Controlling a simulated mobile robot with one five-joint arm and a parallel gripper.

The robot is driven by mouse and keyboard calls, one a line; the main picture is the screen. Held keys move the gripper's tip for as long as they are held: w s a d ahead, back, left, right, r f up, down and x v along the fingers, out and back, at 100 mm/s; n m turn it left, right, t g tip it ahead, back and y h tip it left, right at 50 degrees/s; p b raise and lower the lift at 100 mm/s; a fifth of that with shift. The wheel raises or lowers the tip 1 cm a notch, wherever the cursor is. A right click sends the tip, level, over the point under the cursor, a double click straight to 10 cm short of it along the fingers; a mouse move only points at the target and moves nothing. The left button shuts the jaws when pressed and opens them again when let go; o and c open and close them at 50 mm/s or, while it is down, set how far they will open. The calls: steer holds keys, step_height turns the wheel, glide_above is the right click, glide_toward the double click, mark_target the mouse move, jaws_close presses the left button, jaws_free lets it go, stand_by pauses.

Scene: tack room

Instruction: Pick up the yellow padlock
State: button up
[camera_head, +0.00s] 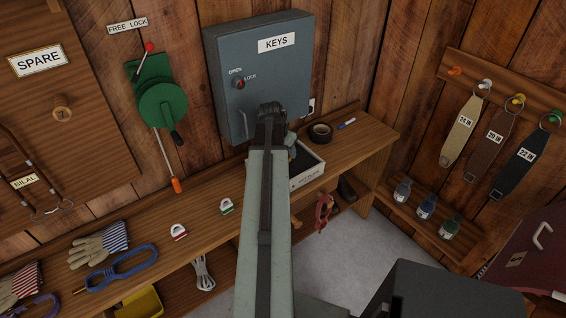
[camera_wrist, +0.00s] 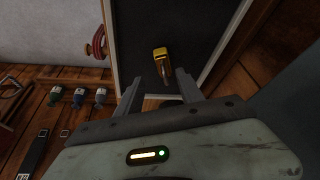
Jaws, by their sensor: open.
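The yellow padlock (camera_wrist: 160,52) lies on the dark floor of a white-rimmed tray (camera_wrist: 115,45) in the wrist view. Its metal shackle points down toward my gripper (camera_wrist: 160,90). The two fingers are open and spread to either side below the padlock in that view, with nothing between the tips. In the head view my gripper (camera_head: 270,112) is above the bench in front of the grey key cabinet. The white tray (camera_head: 308,176) shows partly behind my arm, and the yellow padlock cannot be made out there.
The key cabinet (camera_head: 262,72) stands right behind my gripper. A roll of black tape (camera_head: 320,132) lies behind the tray. A red padlock (camera_head: 179,232) and a green padlock (camera_head: 227,207) sit on the bench (camera_head: 205,190) to the left. Gloves (camera_head: 98,245) lie farther left.

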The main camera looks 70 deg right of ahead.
steer(key=shift+w+d+f, duration=0.1)
steer(key=shift+w+f, duration=0.05)
steer(key=shift+f, duration=0.35)
steer(key=b+x, duration=0.4)
steer(key=x, duration=0.1)
steer(key=shift+w+f+b, duration=0.1)
steer(key=shift+w+b, duration=0.1)
steer(key=shift+b, duration=0.2)
steer(key=shift+d+r, duration=0.1)
steer(key=shift+r, duration=0.1)
steer(key=shift+s, duration=0.1)
jaws_close()
